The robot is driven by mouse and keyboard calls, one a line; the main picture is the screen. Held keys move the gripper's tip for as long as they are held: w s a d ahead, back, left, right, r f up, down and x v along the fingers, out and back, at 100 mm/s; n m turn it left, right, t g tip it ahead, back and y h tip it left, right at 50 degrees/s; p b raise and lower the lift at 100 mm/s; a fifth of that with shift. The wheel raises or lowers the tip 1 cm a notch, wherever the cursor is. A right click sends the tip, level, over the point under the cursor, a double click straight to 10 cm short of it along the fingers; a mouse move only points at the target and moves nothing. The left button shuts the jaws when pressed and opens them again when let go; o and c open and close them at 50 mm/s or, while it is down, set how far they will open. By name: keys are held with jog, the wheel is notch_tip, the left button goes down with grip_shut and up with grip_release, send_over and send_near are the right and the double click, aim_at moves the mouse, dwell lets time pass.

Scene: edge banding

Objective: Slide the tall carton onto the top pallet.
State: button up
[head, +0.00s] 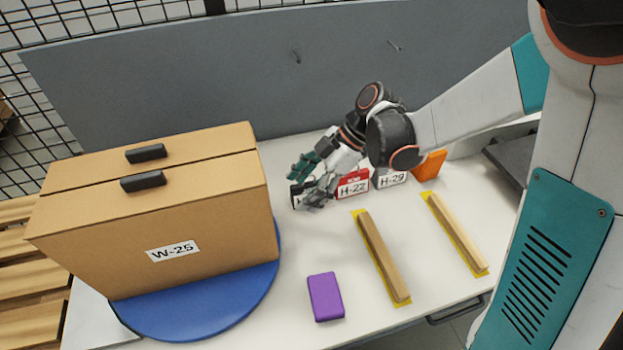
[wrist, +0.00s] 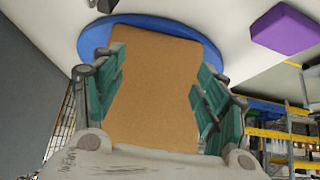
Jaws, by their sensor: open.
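The tall carton (head: 160,225), brown and labelled W-25, stands upright on a blue round disc (head: 210,325) at the table's left end. Two dark handles sit on its top. Wooden pallet slats (head: 35,280) show left of the carton; how many pallets are stacked cannot be told. My gripper (head: 312,181) is open and empty to the right of the carton, apart from it. In the wrist view, the carton (wrist: 155,95) shows between the spread teal fingers, with the blue disc (wrist: 85,38) around its base.
Small boxes, including red H-22 (head: 352,187) and grey H-29 (head: 388,178), stand behind and beside my gripper. A purple block (head: 325,297) and two wooden strips (head: 381,257) (head: 457,234) lie on the white table. A grey panel (head: 220,80) stands behind.

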jog(key=a+r+b+x, duration=0.1)
jog(key=b+x, duration=0.2)
jog(key=x, duration=0.5)
jog(key=shift+s+a+f+b, duration=0.2)
jog(key=shift+a+b, duration=0.15)
jog(key=shift+a, duration=0.1)
jog(key=shift+s+a+b, duration=0.2)
jog(key=shift+s+a, duration=0.45)
jog(key=shift+a, duration=1.85)
jog(key=shift+s+a+b, duration=0.15)
jog(key=shift+s+a, duration=0.5)
jog(key=shift+a, duration=1.8)
jog(key=shift+s+a+b, duration=0.2)
jog(key=shift+s+a, duration=0.45)
jog(key=shift+a, duration=1.85)
jog(key=shift+s+a+b, duration=0.1)
jog(key=shift+s+a, duration=0.55)
jog(key=shift+a, duration=1.85)
jog(key=shift+s+a+b, duration=0.15)
jog(key=shift+s+a, duration=0.5)
jog(key=shift+a, duration=1.85)
jog(key=shift+s+a+b, duration=0.1)
jog(key=shift+s+a, duration=0.55)
jog(key=shift+a, duration=1.85)
